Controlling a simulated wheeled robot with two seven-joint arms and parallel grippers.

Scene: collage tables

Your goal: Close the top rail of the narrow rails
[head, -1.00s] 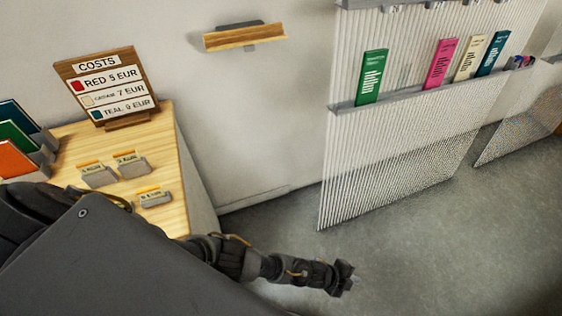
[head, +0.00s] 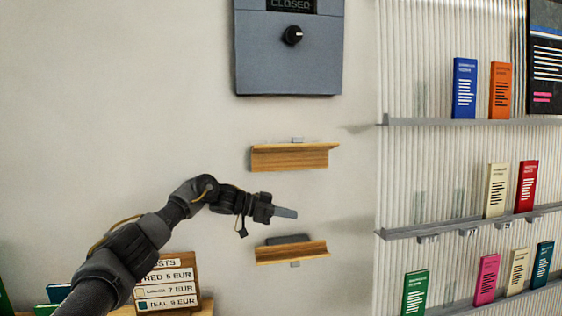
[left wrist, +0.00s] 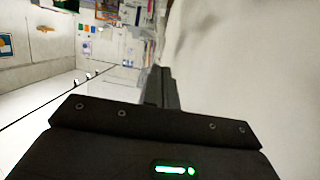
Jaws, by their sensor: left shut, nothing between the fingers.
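Two narrow wooden rails are fixed to the pale wall, one above the other. The top rail (head: 290,157) has a small grey tab above it. The lower rail (head: 291,253) has a dark grey piece along its back and a small tab below. My left gripper (head: 286,212) is shut and empty, in the gap between the two rails in the picture, pointing right. Its distance from the wall is unclear. Its dark fingers (left wrist: 160,90) also show in the left wrist view, with pale wall beside them. My right gripper is not in view.
A grey box (head: 290,60) with a black knob hangs above the rails. A ribbed panel (head: 395,175) with shelves of coloured booklets stands to the right. The costs sign (head: 168,283) stands at lower left. Bare wall surrounds the rails.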

